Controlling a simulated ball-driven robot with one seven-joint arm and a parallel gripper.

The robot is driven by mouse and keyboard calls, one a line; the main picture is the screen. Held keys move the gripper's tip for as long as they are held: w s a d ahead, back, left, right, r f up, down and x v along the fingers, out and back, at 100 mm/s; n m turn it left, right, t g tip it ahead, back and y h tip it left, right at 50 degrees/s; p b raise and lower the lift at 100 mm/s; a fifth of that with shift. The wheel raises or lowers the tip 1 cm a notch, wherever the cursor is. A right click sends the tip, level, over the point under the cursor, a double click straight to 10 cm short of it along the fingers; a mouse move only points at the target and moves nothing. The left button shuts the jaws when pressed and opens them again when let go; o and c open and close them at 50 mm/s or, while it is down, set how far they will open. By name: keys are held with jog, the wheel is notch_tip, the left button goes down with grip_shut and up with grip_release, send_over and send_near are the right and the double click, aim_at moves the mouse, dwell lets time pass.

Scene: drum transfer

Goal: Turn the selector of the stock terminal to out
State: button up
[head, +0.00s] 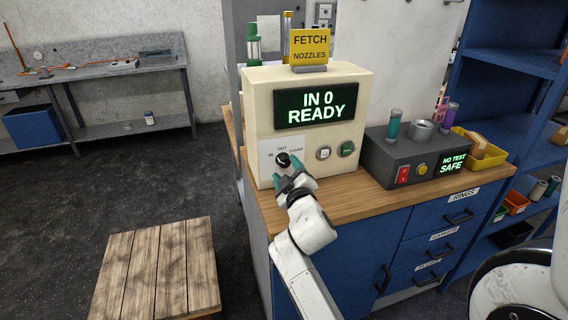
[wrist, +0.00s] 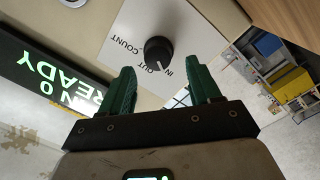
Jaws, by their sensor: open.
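The stock terminal (head: 350,85) is a cream box on the counter, and its green-lit screen (head: 316,105) reads "IN 0 READY". Its selector (head: 283,158) is a round black knob on a white plate marked IN, OUT and COUNT. In the wrist view the selector (wrist: 158,50) lies ahead, between the lines of my two green fingers. Its pale mark appears near the IN label, but is too small to be sure of. My gripper (head: 288,175) is open and empty, just in front of the knob. It also shows in the wrist view (wrist: 165,66), apart from the knob.
A dark grey tester (head: 420,153) with a red switch stands to the right on the wooden counter (head: 345,207). A yellow "FETCH NOZZLES" sign (head: 310,45) tops the terminal. A wooden crate (head: 158,270) stands at lower left.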

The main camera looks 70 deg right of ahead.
aim_at(285, 163)
jog(key=shift+x, duration=1.75)
jog(key=shift+s, duration=0.1)
jog(key=shift+c, duration=0.3)
jog(key=c, duration=1)
jog(key=shift+m, duration=0.3)
jog(key=m+b, duration=0.3)
jog(key=m, duration=0.1)
jog(key=shift+f+m, duration=0.1)
jog(key=shift+m, duration=0.2)
jog(key=m+b, duration=0.2)
jog(key=m, duration=0.4)
jog(key=shift+s+d+y, duration=0.1)
jog(key=shift+d+y, duration=0.05)
jog(key=shift+y, duration=0.25)
